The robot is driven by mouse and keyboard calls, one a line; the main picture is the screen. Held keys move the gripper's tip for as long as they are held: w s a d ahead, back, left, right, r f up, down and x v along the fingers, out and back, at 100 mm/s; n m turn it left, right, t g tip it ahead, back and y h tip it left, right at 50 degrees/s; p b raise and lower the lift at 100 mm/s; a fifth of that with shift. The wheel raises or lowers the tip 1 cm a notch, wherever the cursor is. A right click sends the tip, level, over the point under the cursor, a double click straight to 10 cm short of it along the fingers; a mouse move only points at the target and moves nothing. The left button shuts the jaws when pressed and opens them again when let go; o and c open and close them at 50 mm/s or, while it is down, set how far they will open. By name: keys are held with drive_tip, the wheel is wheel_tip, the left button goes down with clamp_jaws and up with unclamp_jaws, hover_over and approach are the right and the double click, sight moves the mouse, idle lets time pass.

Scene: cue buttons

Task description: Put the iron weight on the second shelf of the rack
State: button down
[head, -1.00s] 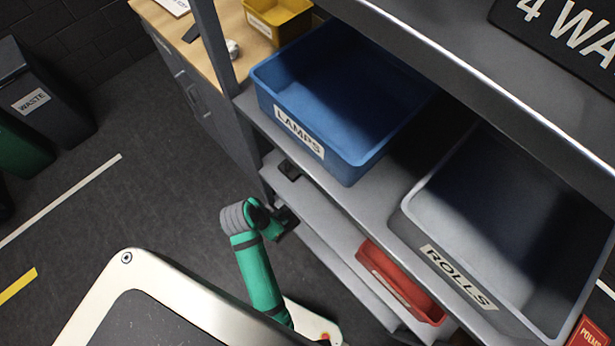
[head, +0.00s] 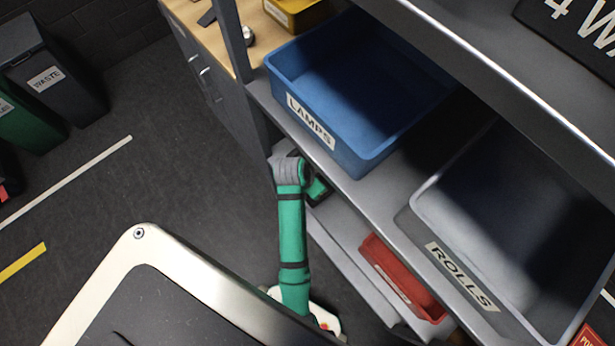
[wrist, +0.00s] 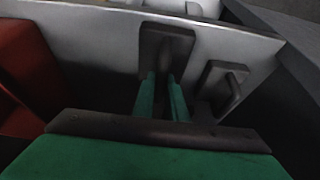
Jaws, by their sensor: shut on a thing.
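In the wrist view, my gripper (wrist: 161,92) has its two green fingers close together on the handle of a dark iron weight (wrist: 166,42). The weight lies over a pale grey shelf (wrist: 95,27) of the rack; whether it touches the shelf I cannot tell. In the head view, my green wrist reaches in at the left end of the rack (head: 365,198), below its upper board. My fingers and the weight are hidden there.
A second dark piece with a handle (wrist: 221,90) sits close to the right of my fingers. A red bin (head: 400,278) stands on the lower shelf, at the left in the wrist view. Blue LAMPS (head: 312,122) and grey ROLLS (head: 460,275) bins stand on the board above.

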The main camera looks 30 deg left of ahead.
drive_tip(key=shift+w+d+r, duration=0.1)
drive_tip(key=shift+w+d, duration=0.05)
drive_tip(key=shift+w, duration=0.4)
drive_tip(key=shift+w+d+r, duration=0.1)
drive_tip(key=shift+w+d, duration=0.05)
drive_tip(key=shift+w, duration=0.35)
drive_tip(key=shift+w+d+f, duration=0.25)
drive_tip(key=shift+w, duration=0.4)
drive_tip(key=shift+w+d+f, duration=0.2)
drive_tip(key=shift+w, duration=0.45)
drive_tip(key=shift+f, duration=0.35)
drive_tip(key=c, duration=1.8)
unclamp_jaws()
drive_tip(key=shift+s+f, duration=0.1)
drive_tip(key=shift+f, duration=0.05)
drive_tip(key=shift+o, duration=0.2)
drive_tip(key=shift+s, duration=0.1)
drive_tip(key=s+a+r, duration=0.1)
drive_tip(key=s+a, duration=0.3)
drive_tip(key=s, duration=0.7)
drive_tip(key=shift+s, duration=0.3)
